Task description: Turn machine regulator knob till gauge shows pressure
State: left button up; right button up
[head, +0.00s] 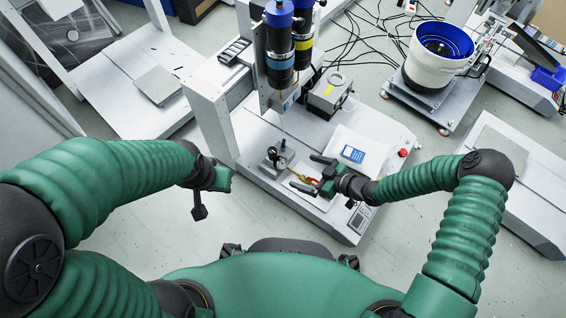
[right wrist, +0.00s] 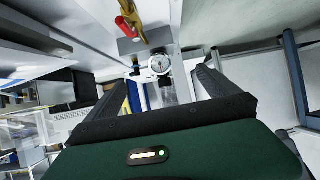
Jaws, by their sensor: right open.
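The regulator with its small round gauge (head: 272,154) stands on the front of the white machine (head: 250,130), left of my right gripper. A dark knob-like top (head: 283,144) shows beside the gauge. In the right wrist view the white-faced gauge (right wrist: 160,64) sits ahead between the fingers; its needle is too small to read. My right gripper (head: 302,172) is open, its fingers pointing left toward the regulator, apart from it and empty. My left gripper (head: 208,190) hangs left of the machine, away from the regulator; its fingers are not clear.
A valve with a red handle and brass body (right wrist: 130,26) is close to the gauge; it also shows near the right fingers. A blue-labelled item (head: 352,154) lies on the machine bed. The gantry's blue-capped screwdriver column (head: 279,45) rises behind. Floor at left front is clear.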

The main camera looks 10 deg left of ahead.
jog(key=s+d+r+m+g+h+p, duration=0.1)
jog(key=s+d+r+m+h+p, duration=0.25)
jog(key=d+r, duration=0.55)
jog(key=d+r+m+h+p, duration=0.2)
jog(key=d+r+h+p, duration=0.35)
jog(key=d+r, duration=0.3)
jog(key=s+r+m+g+h+p, duration=0.2)
jog(key=s+r+m, duration=0.4)
jog(key=s+r, duration=0.65)
notch_tip(320, 180, up, 39)
jog(key=a+p, duration=0.1)
jog(key=p, duration=3.6)
jog(key=shift+f+g+p, duration=0.15)
jog(key=shift+g+p, duration=0.15)
jog(key=shift+p, duration=0.1)
jog(key=shift+w+m, duration=0.15)
jog(key=shift+m, duration=0.1)
